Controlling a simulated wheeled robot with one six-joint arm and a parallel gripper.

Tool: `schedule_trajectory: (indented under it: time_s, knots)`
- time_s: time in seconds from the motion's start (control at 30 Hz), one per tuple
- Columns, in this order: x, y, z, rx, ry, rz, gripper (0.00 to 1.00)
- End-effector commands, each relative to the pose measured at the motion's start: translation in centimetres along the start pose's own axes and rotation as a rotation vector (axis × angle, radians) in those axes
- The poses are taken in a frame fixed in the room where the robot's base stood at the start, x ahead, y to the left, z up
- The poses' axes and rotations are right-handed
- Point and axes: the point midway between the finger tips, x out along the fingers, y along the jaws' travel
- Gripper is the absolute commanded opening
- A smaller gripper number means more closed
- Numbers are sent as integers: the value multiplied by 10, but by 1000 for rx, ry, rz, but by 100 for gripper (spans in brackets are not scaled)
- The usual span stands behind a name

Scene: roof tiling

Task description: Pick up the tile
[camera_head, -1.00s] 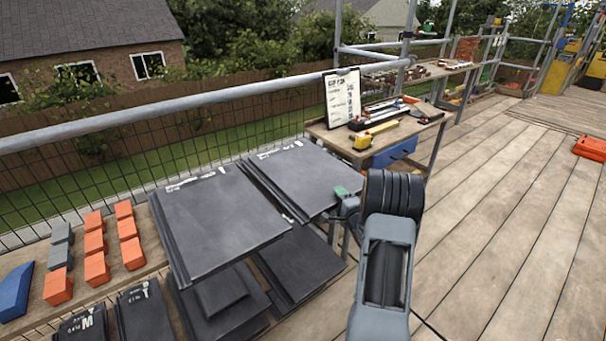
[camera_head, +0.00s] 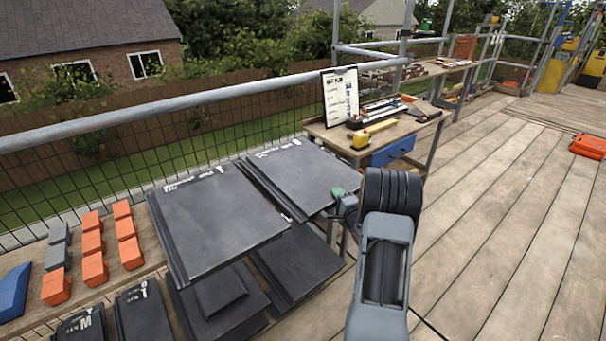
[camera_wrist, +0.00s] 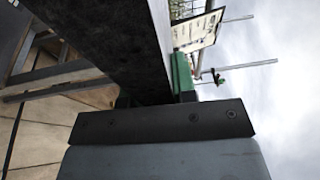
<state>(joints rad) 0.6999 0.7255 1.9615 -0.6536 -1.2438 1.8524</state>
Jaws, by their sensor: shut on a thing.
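Dark grey flat tiles lie in two stacks by the railing: a left stack (camera_head: 215,222) and a right one. My gripper (camera_head: 338,194) is at the right edge of the top tile (camera_head: 305,172) of the right stack, with a green pad showing on top. In the wrist view, my gripper (camera_wrist: 160,97) is shut on the edge of this dark tile (camera_wrist: 105,45), which fills the upper middle. The far finger is mostly hidden. I cannot tell whether the tile is clear of the stack below.
More dark tiles (camera_head: 295,262) lie on a lower level. Orange blocks (camera_head: 93,243) and grey blocks sit on the board at left. A workbench (camera_head: 395,135) with tools and a clipboard (camera_head: 341,97) stands behind.

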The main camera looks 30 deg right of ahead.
Motion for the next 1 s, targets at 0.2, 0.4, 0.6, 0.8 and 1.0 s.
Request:
schedule_trajectory:
  time_s: [0.2, 0.4, 0.6, 0.8, 1.0]
  knots:
    - [1, -4, 0, -1, 0, -7, 0]
    - [2, -18, 0, -2, -1, -9, 0]
    - [-7, -48, 0, -2, 2, -9, 0]
    - [-37, -88, 2, -4, 2, -10, 0]
    - [-76, -112, 4, -2, 3, -6, 0]
